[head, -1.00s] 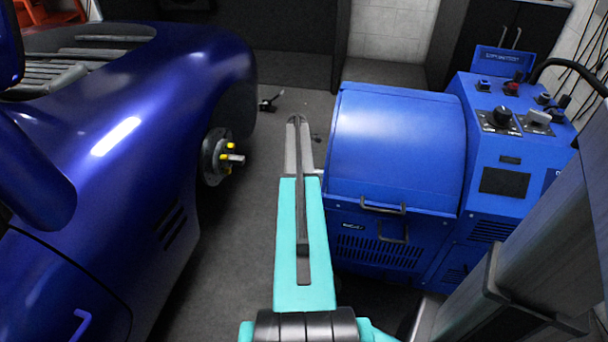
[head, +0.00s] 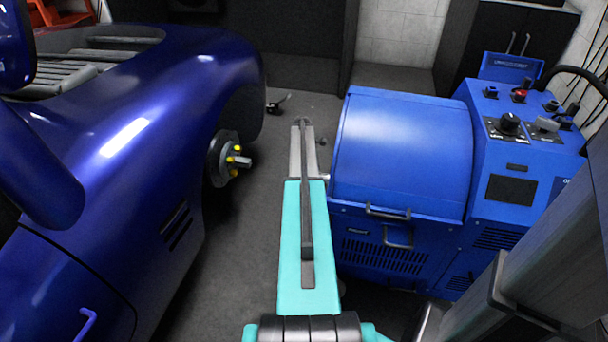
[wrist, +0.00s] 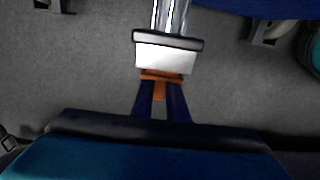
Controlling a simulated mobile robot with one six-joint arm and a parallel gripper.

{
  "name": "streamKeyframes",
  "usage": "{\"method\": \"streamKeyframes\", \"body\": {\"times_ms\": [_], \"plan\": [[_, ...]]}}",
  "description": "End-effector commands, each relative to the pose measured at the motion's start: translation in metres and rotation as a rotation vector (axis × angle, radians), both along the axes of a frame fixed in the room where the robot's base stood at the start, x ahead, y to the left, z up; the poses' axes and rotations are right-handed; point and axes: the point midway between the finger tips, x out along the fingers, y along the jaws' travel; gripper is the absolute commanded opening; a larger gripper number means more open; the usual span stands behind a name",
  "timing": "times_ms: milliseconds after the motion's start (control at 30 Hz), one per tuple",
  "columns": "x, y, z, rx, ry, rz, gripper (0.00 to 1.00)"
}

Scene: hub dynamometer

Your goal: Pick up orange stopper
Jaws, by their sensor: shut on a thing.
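The orange stopper (wrist: 162,75) shows in the middle of the wrist view, with an orange stem running down from its flat band. My gripper (wrist: 160,92) has its two dark blue fingers on either side of this stem and is shut on the stopper. Directly beyond the stopper is a pale block with a dark upper edge (wrist: 165,54), with shiny metal above it. I cannot tell whether the stopper touches this block. In the head view my arm reaches forward over the floor, and the stopper and fingers cannot be made out.
A dark blue car (head: 150,110) with a bare wheel hub (head: 228,160) stands at the left. A blue machine (head: 400,150) with a control panel stands close on the right of my arm. Grey floor lies between them. A small dark object (head: 278,104) lies farther back.

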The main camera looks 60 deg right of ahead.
Motion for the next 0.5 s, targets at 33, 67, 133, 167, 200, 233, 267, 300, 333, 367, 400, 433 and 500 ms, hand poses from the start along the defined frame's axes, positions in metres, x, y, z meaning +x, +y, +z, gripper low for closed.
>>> {"method": "streamKeyframes", "body": {"times_ms": [33, 67, 133, 167, 200, 233, 267, 300, 333, 367, 400, 433, 500], "plan": [[0.007, 0.002, 0.000, 0.000, 0.000, 0.003, 0.00], [0.011, 0.003, 0.000, 0.000, 0.000, 0.003, 0.00], [0.021, 0.006, 0.000, 0.000, 0.000, 0.002, 0.00], [0.026, 0.007, 0.000, 0.000, 0.000, 0.002, 0.00], [0.033, 0.009, 0.000, 0.000, 0.000, 0.003, 0.00], [0.039, 0.011, 0.000, 0.000, 0.000, 0.004, 0.00], [0.044, 0.013, 0.000, 0.000, 0.000, 0.004, 0.00], [0.052, 0.015, 0.000, 0.000, 0.000, 0.003, 0.00], [0.058, 0.017, 0.000, 0.000, 0.000, 0.003, 0.00], [0.063, 0.019, 0.000, 0.000, 0.000, 0.004, 0.00], [0.071, 0.021, 0.000, 0.000, 0.000, 0.004, 0.00], [0.075, 0.022, 0.000, 0.000, 0.000, 0.002, 0.00], [0.088, 0.027, 0.000, 0.000, 0.000, 0.003, 0.00]]}}
